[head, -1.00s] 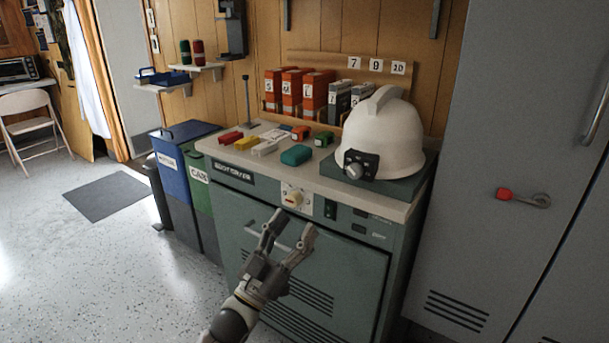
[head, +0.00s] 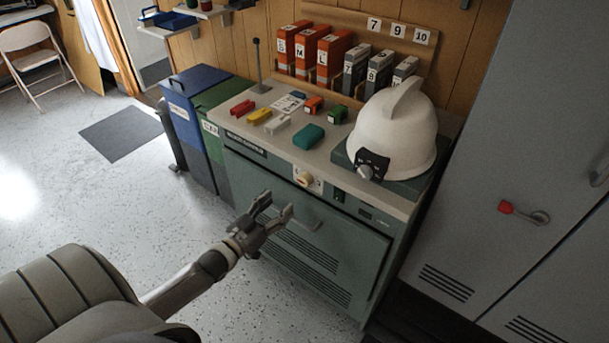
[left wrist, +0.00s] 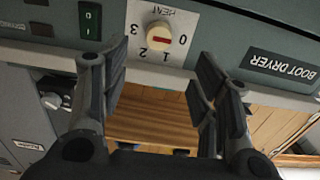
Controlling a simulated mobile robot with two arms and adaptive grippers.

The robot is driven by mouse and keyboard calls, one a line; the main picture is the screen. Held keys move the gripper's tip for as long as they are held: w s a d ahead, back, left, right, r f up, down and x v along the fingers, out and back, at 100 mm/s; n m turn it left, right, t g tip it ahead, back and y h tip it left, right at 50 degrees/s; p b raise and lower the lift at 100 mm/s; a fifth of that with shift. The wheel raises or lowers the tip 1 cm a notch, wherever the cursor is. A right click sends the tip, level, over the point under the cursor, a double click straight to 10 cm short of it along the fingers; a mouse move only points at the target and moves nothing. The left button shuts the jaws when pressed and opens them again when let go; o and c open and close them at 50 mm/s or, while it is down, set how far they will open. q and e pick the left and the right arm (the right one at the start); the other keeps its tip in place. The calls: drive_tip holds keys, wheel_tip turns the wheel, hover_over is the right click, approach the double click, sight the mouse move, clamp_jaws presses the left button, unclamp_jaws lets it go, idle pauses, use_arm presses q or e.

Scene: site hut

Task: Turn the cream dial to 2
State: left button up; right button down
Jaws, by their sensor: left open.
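The cream dial (head: 304,179) is on a white plate on the front of the green boot dryer (head: 345,240). In the left wrist view the cream dial (left wrist: 160,36) appears upside down, with a red bar lying roughly level across it, in line with the 0 side; I cannot tell for certain which end points. The plate (left wrist: 182,18) reads HEAT, with 0, 1, 2 and 3 around the dial. My left gripper (head: 277,206) is open and empty, in front of the dryer and apart from the dial, below-left of it in the head view. My right gripper is out of view.
A green-black switch (left wrist: 90,20) sits beside the dial plate. A white helmet (head: 394,138) and small coloured blocks stand on the dryer top. Blue (head: 185,112) and green bins stand left of the dryer, and grey lockers (head: 500,150) to its right. The floor in front is clear.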

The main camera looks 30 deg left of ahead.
sight(302, 182)
use_arm(q)
drive_tip(key=w, duration=0.7)
drive_tip(key=w+d, duration=0.1)
drive_tip(key=w, duration=0.2)
drive_tip(key=shift+w, duration=0.25)
drive_tip(key=shift+c, duration=0.3)
drive_tip(key=c, duration=1)
